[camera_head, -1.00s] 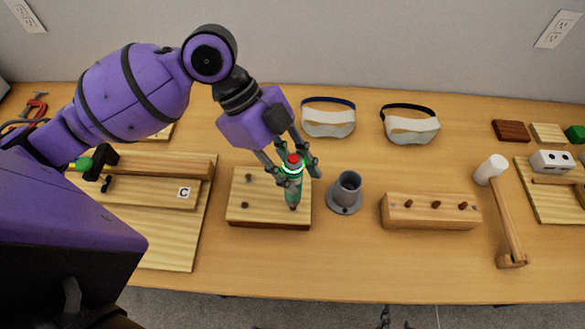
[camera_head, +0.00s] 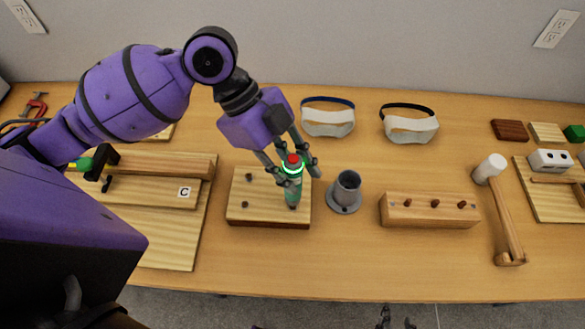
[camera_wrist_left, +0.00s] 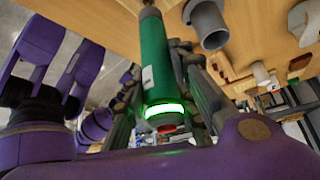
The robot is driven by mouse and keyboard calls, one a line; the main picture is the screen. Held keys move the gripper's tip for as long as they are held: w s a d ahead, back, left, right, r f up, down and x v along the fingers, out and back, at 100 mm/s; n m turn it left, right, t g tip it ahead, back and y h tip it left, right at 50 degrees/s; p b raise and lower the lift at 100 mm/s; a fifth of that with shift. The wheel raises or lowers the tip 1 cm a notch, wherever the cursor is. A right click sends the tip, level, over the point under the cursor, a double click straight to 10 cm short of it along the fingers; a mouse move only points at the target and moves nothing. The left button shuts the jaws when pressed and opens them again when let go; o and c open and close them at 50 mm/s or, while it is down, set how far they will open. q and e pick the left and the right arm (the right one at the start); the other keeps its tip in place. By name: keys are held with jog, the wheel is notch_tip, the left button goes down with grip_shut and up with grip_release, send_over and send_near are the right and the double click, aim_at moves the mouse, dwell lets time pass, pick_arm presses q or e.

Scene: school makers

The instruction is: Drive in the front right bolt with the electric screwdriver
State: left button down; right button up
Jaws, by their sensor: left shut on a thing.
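The electric screwdriver (camera_head: 293,188) is green with a red cap and a glowing ring. It stands about upright, tip down, at the front right corner of the wooden block (camera_head: 268,216). My left gripper (camera_head: 290,170) is shut around its upper part; the screwdriver also shows large in the left wrist view (camera_wrist_left: 154,65). The front right bolt is hidden at the tip, so I cannot tell how deep it sits. Two dark bolts show on the block's left side, at the back (camera_head: 248,177) and front (camera_head: 244,205). My right gripper (camera_head: 396,320) barely shows at the bottom edge.
A grey holder cup (camera_head: 346,190) stands close right of the block. Farther right are a wooden rack (camera_head: 430,216) with several bolts and a mallet (camera_head: 507,220). A board (camera_head: 150,245) lies to the left. Goggles (camera_head: 328,121) lie behind. The table front is clear.

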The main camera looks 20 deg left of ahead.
pick_arm(q)
jog(key=shift+f, duration=0.2)
pick_arm(e)
jog(key=shift+w+r, duration=0.2)
jog(key=shift+r, duration=0.1)
dwell(1.2)
